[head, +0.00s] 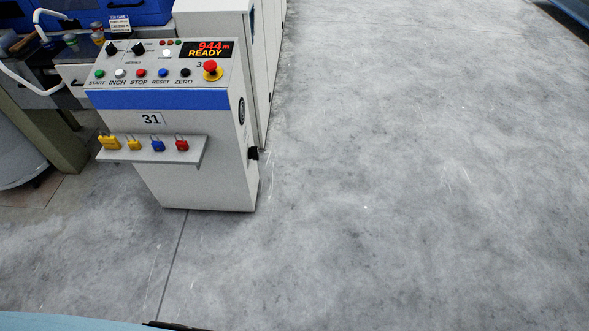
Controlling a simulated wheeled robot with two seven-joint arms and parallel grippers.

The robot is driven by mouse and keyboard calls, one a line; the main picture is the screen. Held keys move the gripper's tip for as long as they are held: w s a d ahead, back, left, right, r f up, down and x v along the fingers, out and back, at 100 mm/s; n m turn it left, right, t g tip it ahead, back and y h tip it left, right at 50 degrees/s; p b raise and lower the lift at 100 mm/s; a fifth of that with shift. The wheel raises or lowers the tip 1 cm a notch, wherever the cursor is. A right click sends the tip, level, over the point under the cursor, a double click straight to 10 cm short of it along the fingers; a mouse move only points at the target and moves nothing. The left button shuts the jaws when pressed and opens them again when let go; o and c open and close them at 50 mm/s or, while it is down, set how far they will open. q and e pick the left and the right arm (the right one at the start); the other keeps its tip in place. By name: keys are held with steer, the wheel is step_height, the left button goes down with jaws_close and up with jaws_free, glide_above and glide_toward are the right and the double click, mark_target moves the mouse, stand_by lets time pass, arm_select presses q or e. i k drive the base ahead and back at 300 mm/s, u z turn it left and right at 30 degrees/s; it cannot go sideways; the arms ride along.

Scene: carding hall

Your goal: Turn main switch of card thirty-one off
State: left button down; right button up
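The control console of card thirty-one (184,170) stands left of centre, with a "31" plate (151,118) on its front. A black knob-like part (253,153) sticks out low on its right side; this may be the main switch, but its position cannot be read at this angle. The sloped top has a lit display (208,49) reading "944m READY", a red mushroom button on yellow (210,68), and two black selector knobs (125,48). Neither of my grippers is in view.
A shelf (160,152) on the console front holds several padlocks: yellow, blue and red. A tall pale cabinet (261,60) stands behind the console. A cluttered bench (40,90) is at the left. Grey floor (420,180) is open to the right.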

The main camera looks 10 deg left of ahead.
mark_target(253, 153)
steer(key=z, duration=2.8)
steer(key=i, duration=0.1)
steer(key=u, duration=2.45)
steer(key=i, duration=1.7)
steer(key=u, duration=1.65)
steer(key=i, duration=0.5)
steer(key=u, duration=0.55)
